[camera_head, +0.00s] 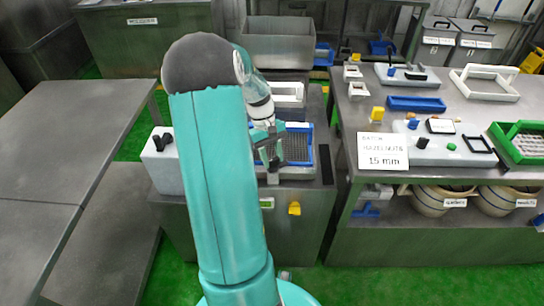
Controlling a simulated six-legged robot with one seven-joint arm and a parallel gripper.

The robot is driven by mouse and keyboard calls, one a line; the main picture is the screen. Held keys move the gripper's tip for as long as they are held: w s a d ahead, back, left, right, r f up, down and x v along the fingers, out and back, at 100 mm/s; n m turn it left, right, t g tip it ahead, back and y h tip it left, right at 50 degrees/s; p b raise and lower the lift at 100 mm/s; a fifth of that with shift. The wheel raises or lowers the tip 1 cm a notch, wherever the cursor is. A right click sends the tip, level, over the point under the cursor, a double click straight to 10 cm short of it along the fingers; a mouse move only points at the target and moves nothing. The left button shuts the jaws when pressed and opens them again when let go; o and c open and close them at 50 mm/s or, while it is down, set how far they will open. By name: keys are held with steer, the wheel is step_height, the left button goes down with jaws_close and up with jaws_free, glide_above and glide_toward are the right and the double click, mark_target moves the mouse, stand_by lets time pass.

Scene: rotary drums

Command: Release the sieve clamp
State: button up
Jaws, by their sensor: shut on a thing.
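A sieve with a dark mesh and a blue frame (308,130) lies on top of the grey machine (318,205) in the middle. My teal gripper (270,160) points down at the left front part of the sieve. It is shut on a small part there, which looks like the sieve clamp. The clamp itself is mostly hidden by my fingers, so its position cannot be told. My own arm covers the left part of the machine.
A pale box with black knobs (162,160) stands left of the machine. A yellow knob (294,208) sits on its front. The right bench holds a "15 mm" card (389,151), a blue tray (416,104) and a green-framed sieve (495,134). The left table (70,120) is bare.

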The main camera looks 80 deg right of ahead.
steer(key=m+t, duration=0.1)
steer(key=m, duration=0.2)
steer(key=m+t+y, duration=0.1)
steer(key=m, duration=0.3)
steer(key=shift+s+d, duration=0.2)
stand_by(0.4)
steer(key=o, duration=1)
steer(key=shift+r, duration=0.1)
steer(key=v, duration=1.3)
steer(key=shift+s+d+r, duration=0.1)
steer(key=shift+d+r, duration=0.15)
steer(key=shift+d, duration=0.1)
